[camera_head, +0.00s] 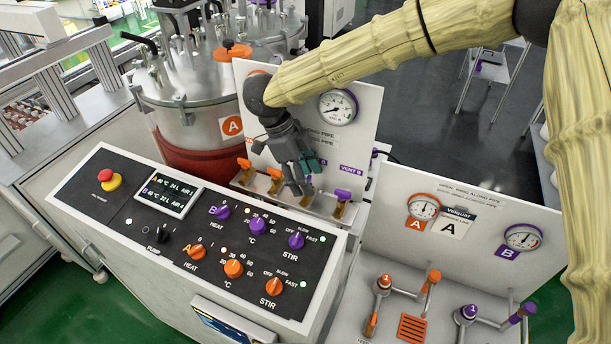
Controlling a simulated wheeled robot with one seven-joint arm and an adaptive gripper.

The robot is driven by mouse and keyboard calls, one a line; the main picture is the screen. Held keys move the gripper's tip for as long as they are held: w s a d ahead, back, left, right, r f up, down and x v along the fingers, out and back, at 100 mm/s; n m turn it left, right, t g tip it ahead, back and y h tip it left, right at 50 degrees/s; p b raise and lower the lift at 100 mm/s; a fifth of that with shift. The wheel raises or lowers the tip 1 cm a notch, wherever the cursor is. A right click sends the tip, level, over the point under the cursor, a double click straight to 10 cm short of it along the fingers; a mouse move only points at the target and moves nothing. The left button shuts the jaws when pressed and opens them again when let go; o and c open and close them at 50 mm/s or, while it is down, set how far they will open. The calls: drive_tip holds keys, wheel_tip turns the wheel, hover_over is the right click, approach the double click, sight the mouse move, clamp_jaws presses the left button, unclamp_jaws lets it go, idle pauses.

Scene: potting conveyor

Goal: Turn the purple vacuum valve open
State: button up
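A row of small valves with brass-coloured bodies stands at the foot of the white gauge panel (362,110). The purple valve handle (309,187) just right of my gripper is partly hidden by it; its vacuum label is not readable. Another purple handle (343,195) sits further right, below the VENT B label. My gripper (299,184) hangs fingers-down in front of the panel, close to the first purple handle. Contact cannot be told. The fingers overlap in this view, so their opening is unclear.
Two orange handles (275,173) stand left of my gripper. The black control panel (190,235) with knobs and a red stop button (105,175) lies in front. A steel tank (195,100) stands behind left. A second gauge board (470,235) with pipe valves is at right.

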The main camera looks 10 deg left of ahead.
drive_tip(key=shift+r, duration=0.1)
drive_tip(key=v, duration=1.1)
drive_tip(key=shift+a+r, duration=0.25)
drive_tip(key=shift+r, duration=0.1)
